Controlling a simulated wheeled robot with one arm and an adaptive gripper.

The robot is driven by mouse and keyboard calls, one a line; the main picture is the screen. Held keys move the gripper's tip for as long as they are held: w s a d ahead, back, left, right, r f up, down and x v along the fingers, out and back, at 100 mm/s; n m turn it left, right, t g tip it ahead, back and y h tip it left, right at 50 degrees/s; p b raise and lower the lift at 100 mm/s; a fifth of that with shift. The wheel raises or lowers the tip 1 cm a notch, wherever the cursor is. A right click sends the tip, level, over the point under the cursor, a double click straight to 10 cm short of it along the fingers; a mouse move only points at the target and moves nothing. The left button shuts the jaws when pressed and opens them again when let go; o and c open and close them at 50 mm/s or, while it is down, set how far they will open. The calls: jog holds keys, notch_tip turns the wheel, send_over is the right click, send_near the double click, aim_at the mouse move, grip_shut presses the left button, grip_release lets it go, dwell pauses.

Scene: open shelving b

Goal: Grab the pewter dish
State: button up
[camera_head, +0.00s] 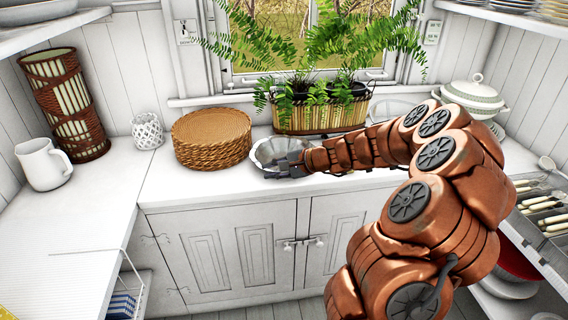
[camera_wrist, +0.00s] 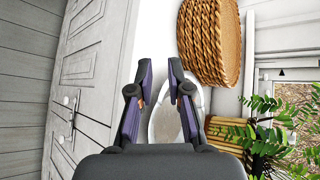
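The pewter dish (camera_head: 267,148) is a shallow grey-silver dish on the white counter, just right of the stack of woven mats. My gripper (camera_head: 279,170) is at its front edge in the head view and hides part of it. In the wrist view, the dish (camera_wrist: 163,127) shows as a pale oval between and behind the two fingers. My gripper (camera_wrist: 160,68) has its fingers apart, with a gap between the tips. The right finger overlaps the dish in this view; I cannot tell whether it touches.
The woven mat stack (camera_head: 212,138) stands close on the left of the dish. A fern planter (camera_head: 320,117) stands behind to the right. A white lidded tureen (camera_head: 475,97) is at the right. A white jug (camera_head: 43,164) stands far left. The counter front left of my gripper is clear.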

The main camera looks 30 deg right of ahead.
jog(key=d+f+m+t+h, duration=0.2)
jog(key=d+f+m, duration=0.25)
jog(key=d, duration=0.55)
jog(key=shift+n, duration=0.25)
jog(key=shift+d+f+x, duration=0.1)
jog(key=shift+d+x, duration=0.05)
jog(key=shift+x, duration=1.2)
jog(key=shift+d+f+x, duration=0.1)
jog(key=shift+d+x, duration=0.05)
jog(key=shift+x, duration=1.2)
jog(key=shift+d+x, duration=0.15)
jog(key=shift+x, duration=1.15)
jog(key=shift+w, duration=0.1)
jog(key=shift+c, duration=0.2)
grip_shut()
